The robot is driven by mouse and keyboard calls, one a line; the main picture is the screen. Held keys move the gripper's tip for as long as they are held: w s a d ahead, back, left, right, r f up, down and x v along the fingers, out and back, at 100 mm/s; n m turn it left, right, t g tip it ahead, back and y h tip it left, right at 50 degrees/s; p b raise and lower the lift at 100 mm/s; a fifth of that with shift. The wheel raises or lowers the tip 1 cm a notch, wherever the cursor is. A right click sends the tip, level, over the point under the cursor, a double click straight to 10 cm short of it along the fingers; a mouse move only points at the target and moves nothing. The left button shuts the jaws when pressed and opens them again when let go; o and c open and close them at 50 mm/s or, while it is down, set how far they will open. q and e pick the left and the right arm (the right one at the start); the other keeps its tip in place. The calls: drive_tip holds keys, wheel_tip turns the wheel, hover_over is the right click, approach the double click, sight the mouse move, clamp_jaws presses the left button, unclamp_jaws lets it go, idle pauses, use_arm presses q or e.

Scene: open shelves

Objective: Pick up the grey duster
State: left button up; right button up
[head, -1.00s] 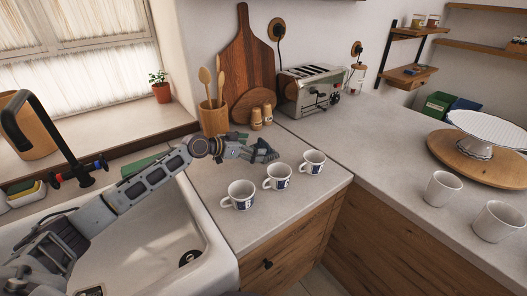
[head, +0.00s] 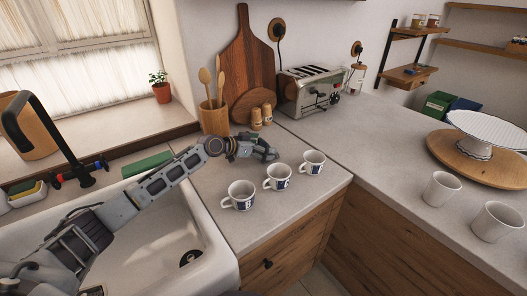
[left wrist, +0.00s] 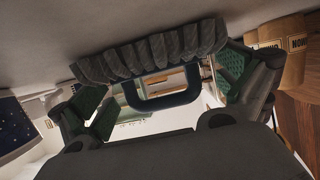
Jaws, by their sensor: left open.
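The grey duster shows in the left wrist view as a ridged grey head (left wrist: 150,52) with a dark loop-like handle (left wrist: 163,100) below it in the picture. The head lies along the pale counter surface. My left gripper (left wrist: 160,88) is open, with one green-padded finger on each side of the duster's handle. I cannot tell whether the pads touch it. In the head view my left gripper (head: 264,152) is low over the counter, behind the mugs, and the duster cannot be made out clearly there. My right gripper is not in view.
Three white and blue mugs (head: 277,177) stand close in front of my left gripper. The sink (head: 150,246) is to the left.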

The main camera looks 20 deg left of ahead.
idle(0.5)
use_arm(q)
drive_tip(key=c, duration=0.7)
drive_tip(key=shift+r, duration=0.15)
drive_tip(key=shift+r, duration=4.85)
